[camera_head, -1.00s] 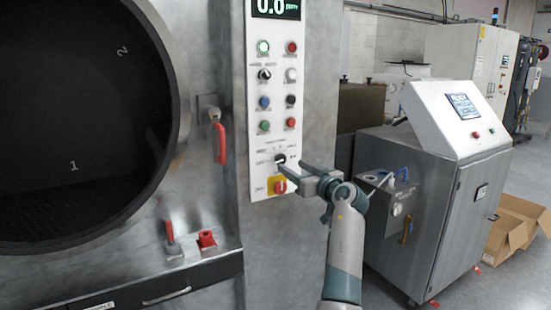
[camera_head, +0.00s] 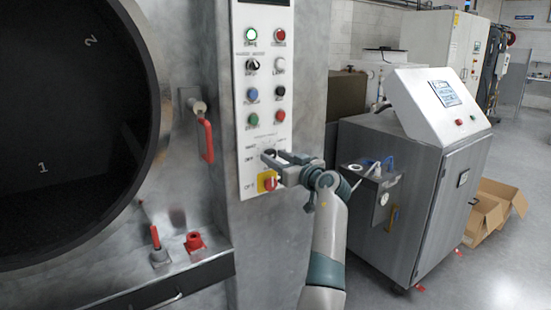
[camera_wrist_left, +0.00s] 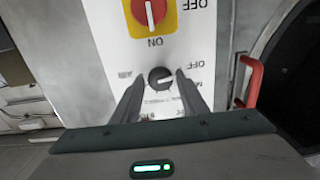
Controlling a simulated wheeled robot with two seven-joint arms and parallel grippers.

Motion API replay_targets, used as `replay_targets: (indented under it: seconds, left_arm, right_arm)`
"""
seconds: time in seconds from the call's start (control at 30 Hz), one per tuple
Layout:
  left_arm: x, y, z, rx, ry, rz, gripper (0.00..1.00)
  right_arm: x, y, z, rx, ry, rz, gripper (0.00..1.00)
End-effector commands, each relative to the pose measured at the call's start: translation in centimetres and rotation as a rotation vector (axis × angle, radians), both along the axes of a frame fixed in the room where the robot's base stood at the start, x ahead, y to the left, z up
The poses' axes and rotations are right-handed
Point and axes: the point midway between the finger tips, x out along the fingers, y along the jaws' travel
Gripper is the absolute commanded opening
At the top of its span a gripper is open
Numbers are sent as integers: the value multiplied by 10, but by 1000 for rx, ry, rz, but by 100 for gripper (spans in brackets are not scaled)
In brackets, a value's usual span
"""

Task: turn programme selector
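The programme selector (camera_head: 268,154) is a small black knob low on the white control panel, partly hidden by my left gripper. In the left wrist view the black knob (camera_wrist_left: 160,78) sits between the two fingertips, with a gap visible on each side. My left gripper (camera_head: 272,162) is open, its fingers reaching toward the panel on either side of the knob. The fingers also show in the left wrist view (camera_wrist_left: 161,84). Contact with the panel cannot be told. My right gripper is not in view.
The red and yellow main switch (camera_head: 268,181) is just below the selector. Rows of lamps and buttons (camera_head: 265,90) are above. A red-handled valve (camera_head: 206,138) and a round dark drum opening (camera_head: 60,130) are to the left. A steel cabinet (camera_head: 420,190) stands to the right.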

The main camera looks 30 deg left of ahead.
Motion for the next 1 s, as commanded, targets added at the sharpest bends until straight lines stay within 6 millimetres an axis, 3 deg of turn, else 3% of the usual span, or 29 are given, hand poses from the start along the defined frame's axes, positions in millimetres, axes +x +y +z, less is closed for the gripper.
replay_targets:
  seconds: [0.03, 0.1, 0.57, 1.0]
  left_arm:
    - [0, 0, 0, 0, 0, 0, 26]
    - [0, 0, 0, 0, 0, 0, 10]
    - [0, 1, 1, 21, 48, 0, 10]
    - [0, 1, 3, 136, 317, 0, 10]
  right_arm:
    - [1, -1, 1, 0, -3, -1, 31]
    - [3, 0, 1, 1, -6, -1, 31]
    - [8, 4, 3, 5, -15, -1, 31]
    - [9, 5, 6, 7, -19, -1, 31]
